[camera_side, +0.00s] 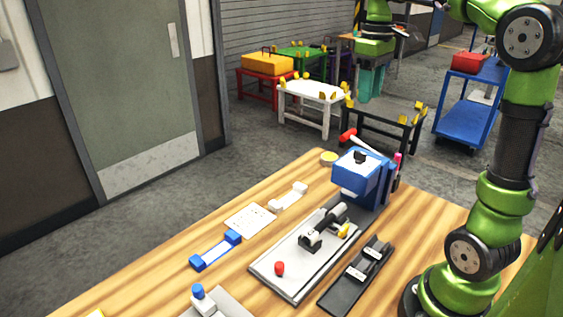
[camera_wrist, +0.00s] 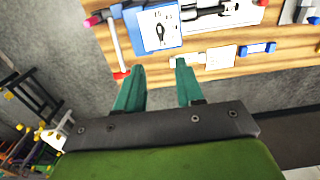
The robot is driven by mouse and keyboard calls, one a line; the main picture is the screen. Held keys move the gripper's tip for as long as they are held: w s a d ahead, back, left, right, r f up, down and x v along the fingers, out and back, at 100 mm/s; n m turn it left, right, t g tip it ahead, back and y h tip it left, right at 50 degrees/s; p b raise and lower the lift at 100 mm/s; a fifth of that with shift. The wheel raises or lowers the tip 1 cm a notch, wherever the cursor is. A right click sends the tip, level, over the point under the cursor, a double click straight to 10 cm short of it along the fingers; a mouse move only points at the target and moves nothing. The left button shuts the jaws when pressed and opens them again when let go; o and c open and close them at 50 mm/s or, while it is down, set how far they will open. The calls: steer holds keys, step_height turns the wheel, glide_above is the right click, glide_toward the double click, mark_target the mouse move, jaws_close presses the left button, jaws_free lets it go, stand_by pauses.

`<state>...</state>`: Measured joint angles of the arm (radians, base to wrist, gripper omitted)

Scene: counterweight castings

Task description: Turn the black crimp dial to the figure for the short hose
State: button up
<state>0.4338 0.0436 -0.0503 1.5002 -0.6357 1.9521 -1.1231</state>
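The blue crimp machine (camera_side: 350,180) stands at the far end of the wooden bench. Its black dial (camera_side: 360,157) sits on top; in the wrist view the dial (camera_wrist: 160,32) shows as a small dark knob on a white plate. Figures surround the knob, but they are too small to read surely, so I cannot tell its setting. My gripper (camera_side: 371,82) is high above and beyond the machine in the side view. In the wrist view my gripper (camera_wrist: 159,66) has two teal fingers spread apart with nothing held between them. The dial lies beyond the fingertips, apart from them.
A red-headed hammer-like tool (camera_side: 348,135) lies beside the machine. A metal tray (camera_side: 275,262) with a black fitting and red knob, a black rack (camera_side: 345,293), a white card (camera_side: 250,218) and a blue-ended part (camera_side: 215,250) occupy the bench. Stools and a blue cart (camera_side: 468,105) stand behind.

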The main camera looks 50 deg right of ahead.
mark_target(360, 152)
step_height(360, 152, down, 16)
steer(key=shift+r, duration=0.2)
jaws_close()
